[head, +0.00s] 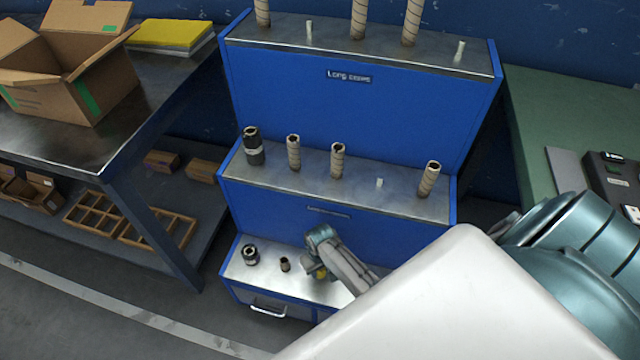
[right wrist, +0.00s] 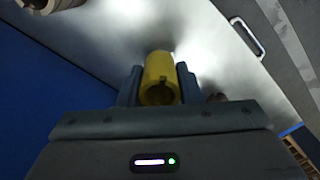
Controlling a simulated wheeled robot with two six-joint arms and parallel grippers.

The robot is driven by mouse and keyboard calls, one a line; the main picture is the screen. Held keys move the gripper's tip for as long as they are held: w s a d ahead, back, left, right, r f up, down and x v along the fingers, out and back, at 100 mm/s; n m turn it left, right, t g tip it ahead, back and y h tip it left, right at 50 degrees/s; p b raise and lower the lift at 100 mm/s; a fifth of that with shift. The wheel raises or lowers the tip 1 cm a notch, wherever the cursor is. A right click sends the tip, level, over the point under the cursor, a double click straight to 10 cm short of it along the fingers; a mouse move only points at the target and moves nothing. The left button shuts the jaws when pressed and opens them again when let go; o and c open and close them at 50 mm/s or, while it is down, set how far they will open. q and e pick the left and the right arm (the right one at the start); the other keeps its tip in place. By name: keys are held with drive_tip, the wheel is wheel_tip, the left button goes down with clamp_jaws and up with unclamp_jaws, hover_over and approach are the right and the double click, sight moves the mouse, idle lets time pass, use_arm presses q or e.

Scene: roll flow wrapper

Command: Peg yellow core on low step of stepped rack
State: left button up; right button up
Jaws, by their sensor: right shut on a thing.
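The blue stepped rack (head: 345,115) has three metal-topped steps. My right gripper (head: 318,268) is at its low step (head: 270,278). In the right wrist view the gripper (right wrist: 159,88) is shut on the yellow core (right wrist: 160,75), a short hollow cylinder between the two fingers. Only a small bit of the yellow core shows in the head view, under the gripper. Whether it sits on a peg or touches the step is hidden. My left gripper is not in view.
A dark core (head: 250,255) and a small brown core (head: 285,265) stand on the low step, left of my gripper. The middle step holds several cores and a bare peg (head: 379,184). Tall cores and two bare pegs stand on top. A metal table (head: 150,100) with a cardboard box (head: 75,80) is left.

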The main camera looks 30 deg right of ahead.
drive_tip(key=shift+f, duration=0.25)
drive_tip(key=shift+f+b, duration=0.5)
drive_tip(key=shift+f, duration=0.2)
drive_tip(key=shift+f, duration=0.1)
drive_tip(key=shift+f, duration=0.1)
idle(0.5)
drive_tip(key=o, duration=1.6)
